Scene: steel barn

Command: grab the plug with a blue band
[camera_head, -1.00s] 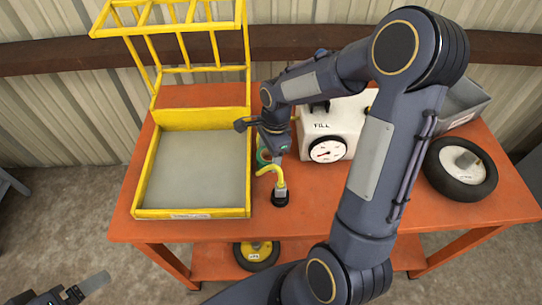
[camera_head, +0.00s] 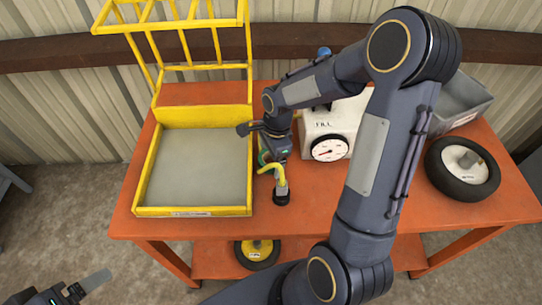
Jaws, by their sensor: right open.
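My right gripper (camera_head: 268,146) is open over the middle of the orange table, just right of the yellow tray. Directly below it, a yellow hose end (camera_head: 274,169) leads to a grey fitting with a black base (camera_head: 282,195) on the table. A green part (camera_head: 263,157) shows beside the gripper, partly hidden by it. I cannot make out a blue band there. A small blue knob-like thing (camera_head: 324,52) shows behind my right forearm, mostly hidden. My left gripper (camera_head: 78,290) is at the bottom left corner, away from the table; its jaw state is unclear.
A yellow-framed tray (camera_head: 194,212) stands left on the orange table (camera_head: 330,215). A white box with a dial (camera_head: 328,148) stands behind my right arm. A black wheel (camera_head: 462,169) and a grey bin (camera_head: 462,103) are at the right. Another wheel (camera_head: 257,252) is on the lower shelf.

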